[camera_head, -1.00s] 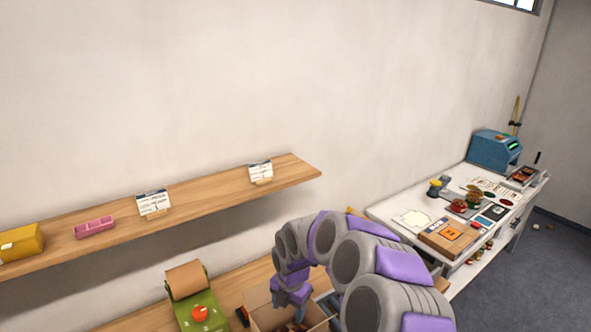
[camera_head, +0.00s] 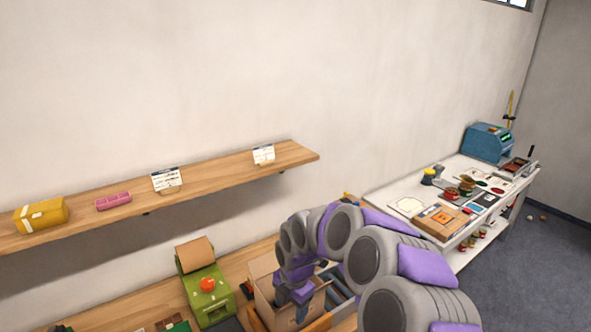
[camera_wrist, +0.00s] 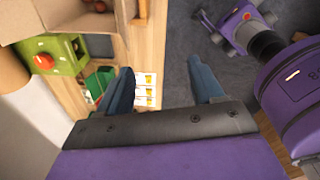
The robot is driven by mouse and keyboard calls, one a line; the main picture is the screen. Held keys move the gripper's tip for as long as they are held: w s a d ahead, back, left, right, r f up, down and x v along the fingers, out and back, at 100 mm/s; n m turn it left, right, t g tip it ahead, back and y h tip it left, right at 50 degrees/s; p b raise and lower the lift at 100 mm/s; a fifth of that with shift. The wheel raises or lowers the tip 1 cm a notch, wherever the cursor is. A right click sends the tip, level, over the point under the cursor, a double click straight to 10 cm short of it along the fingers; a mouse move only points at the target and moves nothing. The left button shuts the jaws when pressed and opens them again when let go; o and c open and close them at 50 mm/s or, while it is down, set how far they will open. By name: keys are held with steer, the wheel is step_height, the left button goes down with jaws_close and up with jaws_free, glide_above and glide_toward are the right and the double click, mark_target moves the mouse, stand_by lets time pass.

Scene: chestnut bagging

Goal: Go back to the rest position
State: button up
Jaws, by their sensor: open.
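My gripper shows in the wrist view (camera_wrist: 162,85) with its two dark fingers spread apart and nothing between them. In the head view my gripper (camera_head: 300,305) points down at the cardboard box (camera_head: 262,290) on the lower wooden counter. My grey and purple arm hides part of the counter and the box's right side. The box also shows at the top of the wrist view (camera_wrist: 75,12). The fingertips' exact height over the counter cannot be told.
A green device with a red knob (camera_head: 207,295) stands left of the box. A wooden shelf (camera_head: 225,166) holds a yellow bag (camera_head: 42,215), a pink tray (camera_head: 113,201) and cards. A white table (camera_head: 390,193) at right carries a blue machine (camera_head: 489,143) and small items.

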steer(key=s+d+r+m+b, duration=0.2)
steer(key=s+m, duration=0.2)
steer(key=s, duration=0.1)
steer(key=s+d+r+m+b, duration=0.2)
steer(key=s+d+r+m, duration=0.1)
steer(key=s, duration=0.3)
steer(key=s+d+f+m+b, duration=0.1)
steer(key=s+d+m+b, duration=0.1)
steer(key=s+m, duration=0.4)
steer(key=s+d+f+m+g+b, duration=0.1)
steer(key=s+d+m, duration=0.4)
steer(key=s, duration=0.6)
steer(key=s+d+f+m+g+h+b, duration=0.1)
steer(key=s+d+m+b, duration=0.2)
steer(key=s+m, duration=0.5)
steer(key=shift+s+d+f+m, duration=0.15)
steer(key=shift+s+f+m, duration=0.15)
steer(key=shift+m, duration=0.4)
